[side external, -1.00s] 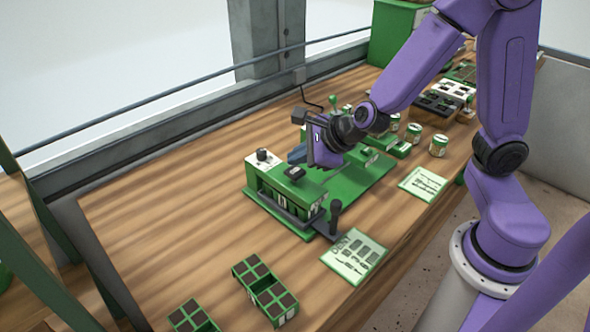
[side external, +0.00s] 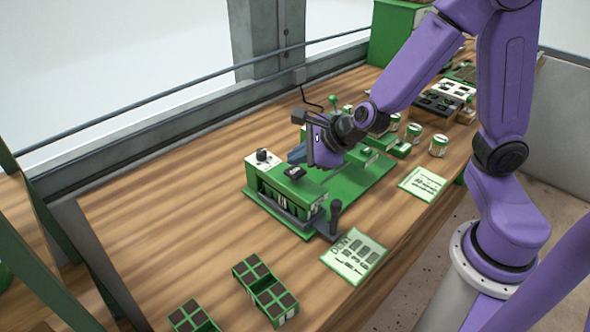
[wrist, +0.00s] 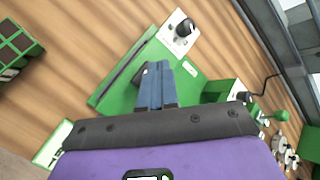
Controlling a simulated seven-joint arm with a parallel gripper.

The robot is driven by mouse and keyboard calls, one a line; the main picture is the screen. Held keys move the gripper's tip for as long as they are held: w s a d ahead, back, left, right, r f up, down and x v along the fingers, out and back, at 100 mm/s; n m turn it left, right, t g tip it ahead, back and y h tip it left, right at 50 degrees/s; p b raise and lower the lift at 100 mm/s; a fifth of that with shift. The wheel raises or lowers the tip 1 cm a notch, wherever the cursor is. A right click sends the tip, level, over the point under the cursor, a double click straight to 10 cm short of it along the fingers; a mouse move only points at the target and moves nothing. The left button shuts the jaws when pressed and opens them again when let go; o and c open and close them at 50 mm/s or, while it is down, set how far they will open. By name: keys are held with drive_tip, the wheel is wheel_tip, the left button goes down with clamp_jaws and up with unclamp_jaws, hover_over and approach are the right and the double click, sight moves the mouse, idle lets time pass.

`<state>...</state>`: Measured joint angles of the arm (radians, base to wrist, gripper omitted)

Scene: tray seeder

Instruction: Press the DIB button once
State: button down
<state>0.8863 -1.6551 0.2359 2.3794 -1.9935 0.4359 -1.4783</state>
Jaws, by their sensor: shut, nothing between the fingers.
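The green seeder machine (side external: 284,192) stands on the wooden bench. A black button-like part (side external: 293,173) is on its top, but I cannot read a DIB label on it. My gripper (side external: 297,155) is above the machine, with its blue fingers shut and empty. In the wrist view my gripper (wrist: 159,68) points at the machine's green top (wrist: 119,92), its fingertips partly covering a dark part beside them. I cannot tell whether the fingertips touch anything.
A black knob (side external: 262,154) sits on a white panel at the machine's left end. A black-handled lever (side external: 335,216) stands at its front. Seedling trays (side external: 265,290), a printed card (side external: 354,256) and several cans (side external: 438,146) lie around.

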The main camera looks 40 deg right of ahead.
sight(299, 173)
drive_tip(key=shift+f, duration=0.2)
idle(0.6)
drive_tip(key=shift+f, duration=0.25)
drive_tip(key=shift+f, duration=0.8)
idle(1.0)
drive_tip(key=shift+r, duration=1.25)
drive_tip(key=shift+r, duration=2.5)
